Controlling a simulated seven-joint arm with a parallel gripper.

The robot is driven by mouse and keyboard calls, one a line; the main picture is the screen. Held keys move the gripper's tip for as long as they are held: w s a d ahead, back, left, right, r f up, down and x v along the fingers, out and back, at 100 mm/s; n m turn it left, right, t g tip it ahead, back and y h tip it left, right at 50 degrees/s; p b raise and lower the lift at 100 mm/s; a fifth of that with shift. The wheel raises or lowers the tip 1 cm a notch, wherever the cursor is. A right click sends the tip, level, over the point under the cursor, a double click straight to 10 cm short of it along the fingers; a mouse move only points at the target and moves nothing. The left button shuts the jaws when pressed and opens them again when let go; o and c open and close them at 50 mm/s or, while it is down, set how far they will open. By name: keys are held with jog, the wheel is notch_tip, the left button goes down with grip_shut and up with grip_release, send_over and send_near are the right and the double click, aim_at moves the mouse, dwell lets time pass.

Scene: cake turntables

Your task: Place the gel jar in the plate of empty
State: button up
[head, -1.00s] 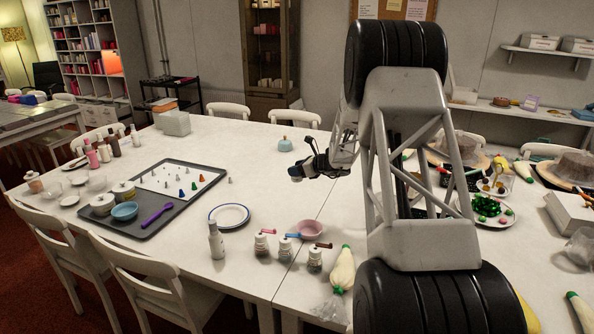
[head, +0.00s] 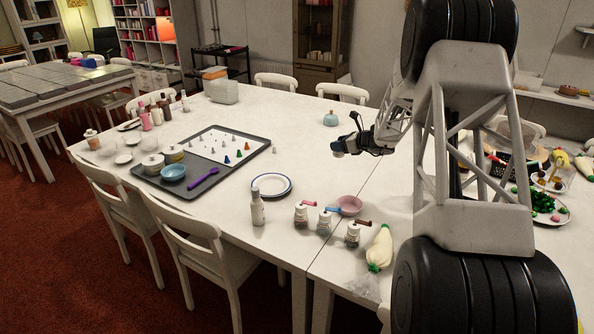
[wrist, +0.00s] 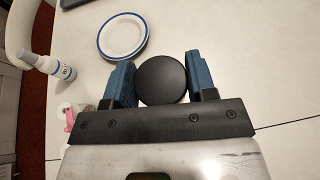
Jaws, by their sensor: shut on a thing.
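The gel jar, seen as a round black lid (wrist: 161,80), sits between the two blue fingers of my gripper (wrist: 160,70) in the wrist view. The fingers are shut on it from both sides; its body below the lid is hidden. In the head view my gripper (head: 343,146) is above the white table, and the jar cannot be made out clearly there. The empty plate (head: 271,186), white with a blue rim, lies on the table nearer the camera and left of my gripper. In the wrist view the plate (wrist: 123,37) is ahead and left of the jar, apart from it.
A white bottle (head: 257,208), several small jars (head: 324,222) and a pink bowl (head: 349,205) stand near the plate. A grey tray (head: 205,188) with a blue bowl (head: 173,172) lies further left. The table between gripper and plate looks clear.

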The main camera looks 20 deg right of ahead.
jog(key=w+a+f+n+g+y, duration=0.1)
jog(key=w+a+f+n, duration=0.15)
jog(key=a, duration=0.55)
jog(key=w+a+f+n+g+y, duration=0.1)
jog(key=w+a+g+y, duration=0.1)
jog(key=w+a, duration=0.35)
jog(key=n+g+y, duration=0.1)
jog(key=n+g, duration=0.1)
send_over(271, 187)
notch_tip(271, 187, down, 3)
jog(key=shift+w+f, duration=0.1)
jog(key=shift+f, duration=0.15)
jog(key=shift+f, duration=3)
jog(key=shift+f, duration=1.85)
jog(key=shift+f, duration=0.2)
